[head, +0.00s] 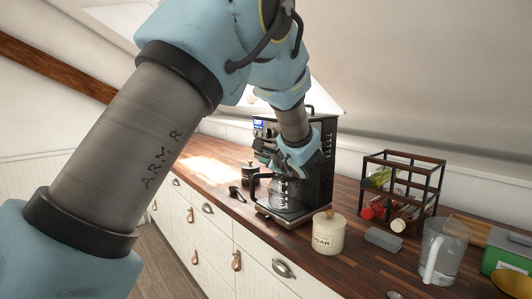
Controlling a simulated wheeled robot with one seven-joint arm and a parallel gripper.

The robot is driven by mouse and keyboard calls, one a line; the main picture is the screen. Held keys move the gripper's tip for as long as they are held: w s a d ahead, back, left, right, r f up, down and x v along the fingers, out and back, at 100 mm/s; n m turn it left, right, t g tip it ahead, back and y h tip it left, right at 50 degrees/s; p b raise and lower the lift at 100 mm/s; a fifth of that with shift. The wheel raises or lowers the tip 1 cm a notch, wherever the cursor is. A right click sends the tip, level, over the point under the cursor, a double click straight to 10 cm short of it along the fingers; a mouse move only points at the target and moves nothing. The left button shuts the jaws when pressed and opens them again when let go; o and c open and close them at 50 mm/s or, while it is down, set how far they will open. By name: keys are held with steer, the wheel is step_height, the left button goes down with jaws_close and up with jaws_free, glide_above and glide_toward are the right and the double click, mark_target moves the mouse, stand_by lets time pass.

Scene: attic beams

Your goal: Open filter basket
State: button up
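The black coffee maker (325,150) stands on the wooden counter, with a small lit blue display at its upper left. A glass carafe (287,194) sits low in its front. My gripper (267,157) is at the front of the machine, above the carafe. My arm comes in from the left and top and covers much of the machine's front. The filter basket is hidden behind my gripper, so I cannot tell whether it is open or shut. The fingertips are small and partly hidden; their opening and any contact with the machine are unclear.
A cream sugar jar (329,235) stands just right of the coffee maker. Further right are a grey block (384,239), a bottle rack (440,180), a clear pitcher (446,250) and a green box (507,256). A small press pot (250,176) and black scoop (237,194) lie left.

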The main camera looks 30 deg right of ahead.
steer(key=shift+w+f, duration=0.1)
steer(key=shift+w, duration=0.15)
steer(key=c, duration=0.4)
jaws_close()
steer(key=shift+f, duration=0.1)
stand_by(0.8)
